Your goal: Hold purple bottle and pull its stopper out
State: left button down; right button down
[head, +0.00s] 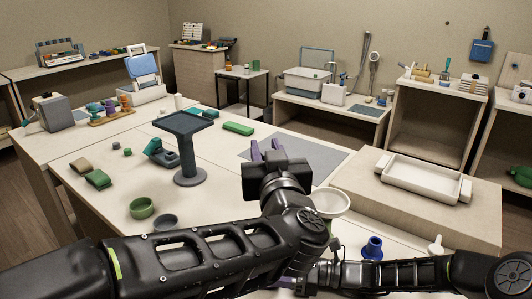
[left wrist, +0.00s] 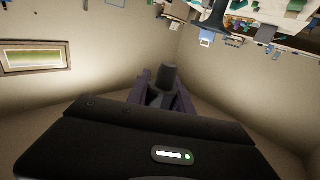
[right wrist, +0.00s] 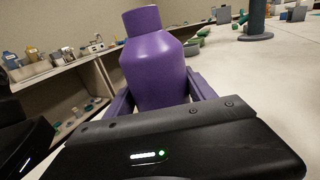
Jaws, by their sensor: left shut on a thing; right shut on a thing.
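The purple bottle (right wrist: 156,62) stands large in the right wrist view, its neck (right wrist: 142,20) at the top with no stopper in it that I can see. My right gripper (right wrist: 160,95) is shut around the bottle's body. A dark grey stopper (left wrist: 167,76) sits between the purple fingers of my left gripper (left wrist: 162,90), which is shut on it. In the head view my left gripper (head: 266,150) is raised over the table, fingers pointing away. The bottle and the right gripper are hidden there behind my left arm.
The white table holds a dark blue-grey stand (head: 187,150), a green bowl (head: 142,208), green blocks (head: 98,179) and a grey mat (head: 318,163). A white bowl (head: 328,203) and a blue funnel-like piece (head: 373,247) are close to my arms. A white tray (head: 420,178) is at the right.

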jog(key=shift+c, duration=1.2)
grip_release()
jog(key=shift+s+d, duration=0.2)
jog(key=shift+d, duration=1.05)
jog(key=shift+s+d, duration=0.2)
jog(key=shift+d, duration=1.05)
jog(key=shift+s+d, duration=0.2)
jog(key=shift+d, duration=1.05)
